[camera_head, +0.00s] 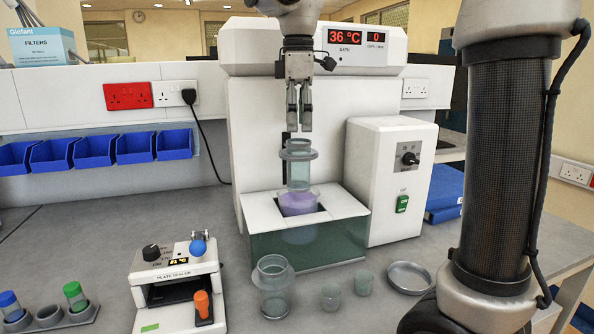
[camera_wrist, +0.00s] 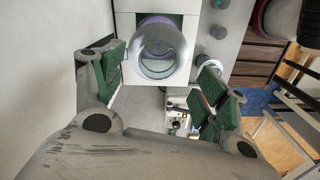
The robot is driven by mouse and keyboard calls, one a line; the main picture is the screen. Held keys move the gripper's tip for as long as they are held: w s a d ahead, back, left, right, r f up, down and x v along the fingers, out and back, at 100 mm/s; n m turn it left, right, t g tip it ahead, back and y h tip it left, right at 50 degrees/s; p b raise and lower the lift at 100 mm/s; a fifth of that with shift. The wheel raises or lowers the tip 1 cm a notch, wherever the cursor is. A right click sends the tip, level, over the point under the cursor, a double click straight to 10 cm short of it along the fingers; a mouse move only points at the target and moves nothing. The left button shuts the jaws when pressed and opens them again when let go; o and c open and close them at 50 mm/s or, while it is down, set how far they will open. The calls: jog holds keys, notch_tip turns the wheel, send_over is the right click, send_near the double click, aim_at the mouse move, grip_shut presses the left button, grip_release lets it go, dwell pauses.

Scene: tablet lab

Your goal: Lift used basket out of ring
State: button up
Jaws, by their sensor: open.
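The used basket (camera_head: 299,172) is a clear greenish cylinder, upright above the purple liquid (camera_head: 298,201) in a vessel set in the white bath lid. A wide clear collar (camera_head: 298,154) surrounds its upper part; I cannot tell whether this is the ring. In the wrist view the basket (camera_wrist: 160,50) shows from above as a round glassy shape, beyond the fingers. My gripper (camera_head: 299,128) points down just above the basket's top, its fingers apart and empty. Its green-padded fingers (camera_wrist: 165,85) show on both sides in the wrist view.
A black upright bar (camera_head: 285,152) stands behind the basket, close to my gripper. The bath's white housing (camera_head: 255,120) and control box (camera_head: 385,205) flank it. A clear jar (camera_head: 273,287), small beakers (camera_head: 331,298), a dish (camera_head: 410,277) and a plate sealer (camera_head: 176,290) stand in front.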

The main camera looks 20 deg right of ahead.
aim_at(299, 140)
notch_tip(299, 140, down, 5)
jog(key=shift+w+d+r, duration=0.1)
jog(key=shift+w, duration=0.05)
jog(key=c, duration=1.4)
jog(key=shift+c, duration=0.2)
